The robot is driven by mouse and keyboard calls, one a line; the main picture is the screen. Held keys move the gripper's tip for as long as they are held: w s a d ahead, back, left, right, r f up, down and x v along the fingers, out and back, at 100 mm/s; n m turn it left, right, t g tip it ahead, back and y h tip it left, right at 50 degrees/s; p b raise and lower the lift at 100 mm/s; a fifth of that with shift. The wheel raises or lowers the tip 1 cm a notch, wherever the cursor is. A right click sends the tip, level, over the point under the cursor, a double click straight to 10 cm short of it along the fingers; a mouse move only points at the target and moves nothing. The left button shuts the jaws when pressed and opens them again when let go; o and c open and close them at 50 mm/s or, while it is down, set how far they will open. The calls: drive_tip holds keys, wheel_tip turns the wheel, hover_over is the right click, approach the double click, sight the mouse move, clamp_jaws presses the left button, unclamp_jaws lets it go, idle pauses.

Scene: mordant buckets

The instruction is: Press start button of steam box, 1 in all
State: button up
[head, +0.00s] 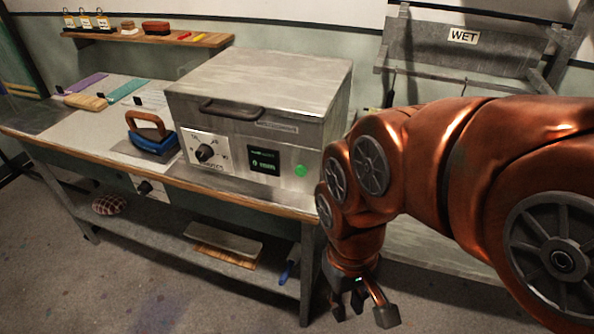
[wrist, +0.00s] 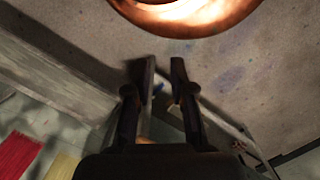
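The steam box (head: 255,115) is a grey metal box with a closed lid and a dark handle, standing on the right end of the bench. Its front has a black dial on a white plate, a small dark display with green text, and a round green start button (head: 301,171) at the lower right. My gripper (head: 362,312) hangs below and to the right of the box, pointing down and apart from the button. In the wrist view my gripper (wrist: 162,72) shows its two fingers apart with nothing between them.
A blue iron (head: 152,140) stands on the bench (head: 110,147) left of the box. The lower shelf holds a checked cushion-like object (head: 109,204), a flat board (head: 223,239) and a blue-handled tool (head: 288,268). A grey rack with a WET sign (head: 463,37) stands behind my arm. Floor is clear in front.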

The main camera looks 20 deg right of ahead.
clamp_jaws()
idle(1.1)
